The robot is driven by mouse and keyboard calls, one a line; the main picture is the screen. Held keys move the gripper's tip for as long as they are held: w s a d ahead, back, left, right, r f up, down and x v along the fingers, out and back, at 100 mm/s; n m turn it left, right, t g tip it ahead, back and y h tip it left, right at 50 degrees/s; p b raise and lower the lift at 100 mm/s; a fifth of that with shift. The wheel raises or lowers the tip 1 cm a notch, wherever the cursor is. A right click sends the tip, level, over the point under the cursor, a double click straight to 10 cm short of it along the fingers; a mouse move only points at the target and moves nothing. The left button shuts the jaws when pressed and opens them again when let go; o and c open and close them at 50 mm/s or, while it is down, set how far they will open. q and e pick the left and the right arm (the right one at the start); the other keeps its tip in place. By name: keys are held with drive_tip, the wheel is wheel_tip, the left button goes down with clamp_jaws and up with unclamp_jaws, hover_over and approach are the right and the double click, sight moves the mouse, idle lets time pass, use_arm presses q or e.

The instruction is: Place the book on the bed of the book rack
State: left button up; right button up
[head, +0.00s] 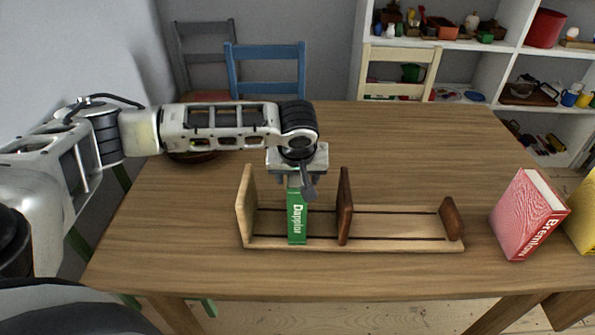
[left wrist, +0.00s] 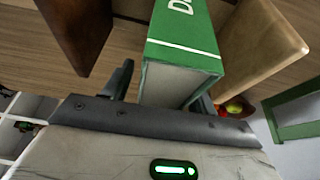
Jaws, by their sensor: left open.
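The green book (head: 297,222), with "Dapplor" on its spine, stands upright on the slatted bed of the wooden book rack (head: 400,247). It is in the left compartment, between the pale left end (head: 245,205) and the dark middle divider (head: 344,207), apart from both. My left gripper (head: 298,182) is directly above the book, pointing down. In the left wrist view the book (left wrist: 184,55) lies between the open fingers (left wrist: 163,88), which sit on either side of its top end. The fingertips are partly hidden. My right gripper is not in view.
A red book (head: 522,218) stands on the table right of the rack, with a yellow book (head: 584,215) at the right edge. A dark bowl (head: 195,157) is partly behind my left arm. The rack's right compartment is empty. Chairs and shelves stand behind the table.

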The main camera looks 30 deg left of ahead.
use_arm(q)
drive_tip(key=v, duration=1.2)
drive_tip(key=shift+r, duration=0.15)
